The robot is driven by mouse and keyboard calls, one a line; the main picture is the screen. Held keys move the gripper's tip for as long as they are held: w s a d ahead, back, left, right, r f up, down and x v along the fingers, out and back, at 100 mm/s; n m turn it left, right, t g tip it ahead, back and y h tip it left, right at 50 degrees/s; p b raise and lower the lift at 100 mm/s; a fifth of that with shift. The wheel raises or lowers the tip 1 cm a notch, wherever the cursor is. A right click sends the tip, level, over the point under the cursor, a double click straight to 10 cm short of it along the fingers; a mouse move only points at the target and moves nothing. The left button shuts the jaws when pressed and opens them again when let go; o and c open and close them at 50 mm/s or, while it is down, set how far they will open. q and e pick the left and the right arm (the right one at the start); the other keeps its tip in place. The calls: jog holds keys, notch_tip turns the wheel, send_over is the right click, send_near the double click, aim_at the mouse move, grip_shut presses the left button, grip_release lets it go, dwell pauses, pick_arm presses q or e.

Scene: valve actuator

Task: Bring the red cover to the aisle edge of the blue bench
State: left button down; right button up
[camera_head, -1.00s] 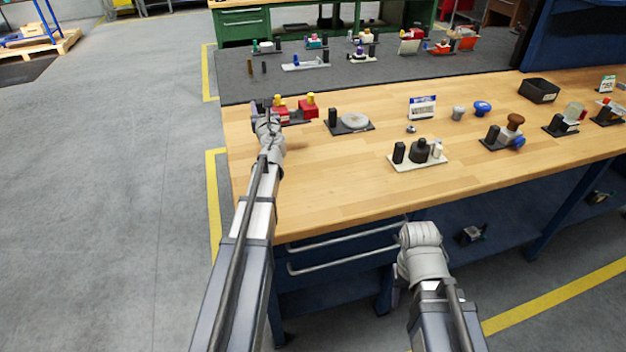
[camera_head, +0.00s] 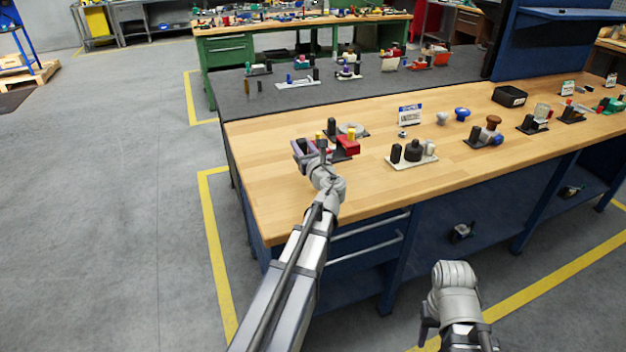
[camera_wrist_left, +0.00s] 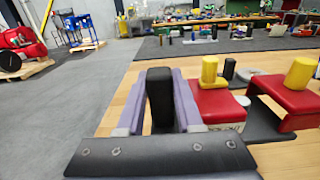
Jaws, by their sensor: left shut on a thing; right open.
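The red cover (camera_head: 347,145) shows as red blocks with yellow knobs on a dark plate, with a black upright post (camera_wrist_left: 160,98) at its left. In the left wrist view two red pieces (camera_wrist_left: 215,105) stand right of the fingers. My left gripper (camera_head: 305,148) is shut on the black post, one purple finger on each side. The cover is over the wooden top of the blue bench (camera_head: 265,190), near its left end; I cannot tell whether it touches the top. My right gripper (camera_head: 428,320) is open, low in front of the bench; its fingers are mostly hidden.
A unit with a pale disc (camera_head: 352,129) is close behind the cover. A pale plate with black parts (camera_head: 412,153) stands to its right. The bench's left end and near left corner are bare. A yellow floor line (camera_head: 214,245) runs along the left aisle.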

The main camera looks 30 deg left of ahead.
pick_arm(q)
jog(key=shift+f+b, duration=4.45)
jog(key=shift+f, duration=0.35)
jog(key=shift+r, duration=0.15)
jog(key=c, duration=0.6)
grip_release()
jog(key=shift+o, duration=0.2)
jog(key=shift+s+r, duration=0.1)
jog(key=v, duration=1.1)
jog(key=shift+s+d, duration=0.3)
